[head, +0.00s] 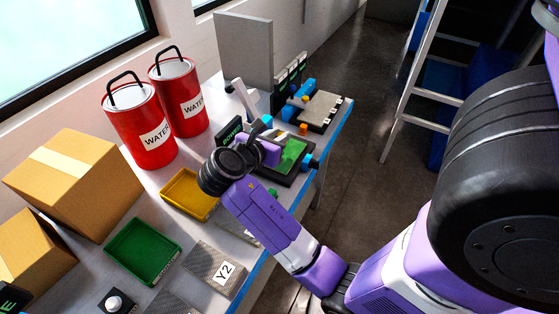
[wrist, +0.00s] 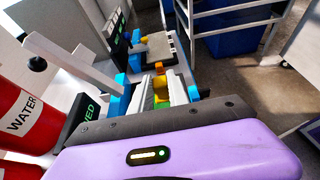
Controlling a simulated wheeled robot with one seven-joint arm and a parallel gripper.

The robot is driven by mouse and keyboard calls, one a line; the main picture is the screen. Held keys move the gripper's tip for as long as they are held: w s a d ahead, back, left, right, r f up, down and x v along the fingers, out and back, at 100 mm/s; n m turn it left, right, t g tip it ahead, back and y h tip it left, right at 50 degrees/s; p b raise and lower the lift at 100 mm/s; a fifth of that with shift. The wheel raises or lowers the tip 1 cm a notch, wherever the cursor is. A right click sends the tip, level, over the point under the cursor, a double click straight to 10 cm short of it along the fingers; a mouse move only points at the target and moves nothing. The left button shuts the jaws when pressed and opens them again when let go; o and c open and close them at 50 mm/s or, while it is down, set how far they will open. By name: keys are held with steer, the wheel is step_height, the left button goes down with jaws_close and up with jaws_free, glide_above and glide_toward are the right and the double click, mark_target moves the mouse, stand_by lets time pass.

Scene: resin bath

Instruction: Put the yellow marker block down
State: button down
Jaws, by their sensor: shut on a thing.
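The yellow marker block (wrist: 161,88) shows in the wrist view, between the fingers of my gripper (wrist: 160,95), which is shut on it. Part of the block is hidden behind the dark front of the gripper. A green surface shows just beneath the block. In the head view my gripper (head: 286,146) is over the middle of the long bench, at a dark-framed green patch (head: 292,155). I cannot tell there whether the block touches the surface below.
Orange cubes (head: 303,129) and a grey plate (head: 322,108) lie beyond the gripper. A yellow tray (head: 177,203), a green tray (head: 143,278) and a plate marked Y2 (head: 210,258) are nearer. Red WATER cans (head: 152,150) and cardboard boxes (head: 73,170) stand along the wall.

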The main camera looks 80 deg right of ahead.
step_height(320, 180, down, 10)
steer(key=shift+r, duration=0.15)
stand_by(0.3)
steer(key=c, duration=1.3)
jaws_free()
steer(key=shift+a+r+b, duration=0.1)
steer(key=shift+a+b, duration=0.05)
steer(key=shift+b, duration=0.15)
steer(key=v, duration=1.1)
steer(key=shift+w+a+r, duration=0.1)
steer(key=shift+w+a, duration=0.05)
steer(key=shift+a, duration=0.2)
